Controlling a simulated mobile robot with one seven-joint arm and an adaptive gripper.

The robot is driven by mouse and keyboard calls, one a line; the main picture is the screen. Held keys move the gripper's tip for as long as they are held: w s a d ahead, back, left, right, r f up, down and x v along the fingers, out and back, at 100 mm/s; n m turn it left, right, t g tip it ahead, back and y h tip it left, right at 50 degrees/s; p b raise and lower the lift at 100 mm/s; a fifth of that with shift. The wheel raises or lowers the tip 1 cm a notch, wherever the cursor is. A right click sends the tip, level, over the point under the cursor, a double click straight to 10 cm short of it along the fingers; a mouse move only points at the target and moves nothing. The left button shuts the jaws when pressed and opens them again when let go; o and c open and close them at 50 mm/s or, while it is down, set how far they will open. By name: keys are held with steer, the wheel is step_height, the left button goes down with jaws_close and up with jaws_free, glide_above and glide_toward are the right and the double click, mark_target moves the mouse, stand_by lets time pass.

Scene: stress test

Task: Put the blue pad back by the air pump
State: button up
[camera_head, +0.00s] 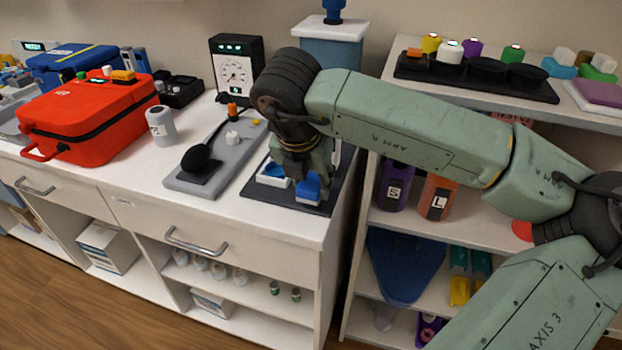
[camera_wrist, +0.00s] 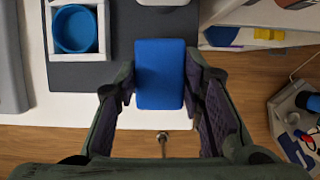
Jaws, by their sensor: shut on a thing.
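The blue pad (camera_wrist: 160,75) is a small, smooth block between the two fingers of my gripper (camera_wrist: 161,88) in the wrist view. My gripper is shut on it. In the head view the pad (camera_head: 309,186) shows below my gripper (camera_head: 306,176), over the front part of a dark mat (camera_head: 290,200) on the white counter. I cannot tell whether the pad touches the mat. A grey board with a black rubber bulb (camera_head: 196,158) and a hose lies just left of the mat. I cannot tell surely which thing is the air pump; my arm hides part of the counter.
A white tray with a round blue cup (camera_wrist: 75,29) stands on the mat left of the pad. A dial gauge (camera_head: 237,68), a grey bottle (camera_head: 160,125) and a red case (camera_head: 90,118) stand farther left. Shelves (camera_head: 400,218) rise at right. The counter's front edge is close.

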steer(key=shift+f, duration=0.75)
steer(key=shift+f+b, duration=0.25)
steer(key=shift+b, duration=0.05)
steer(key=o, duration=1)
steer(key=shift+r, duration=0.1)
steer(key=shift+r+p, duration=0.35)
steer(key=b+v, duration=0.2)
steer(key=v, duration=0.9)
steer(key=shift+s+r, duration=0.25)
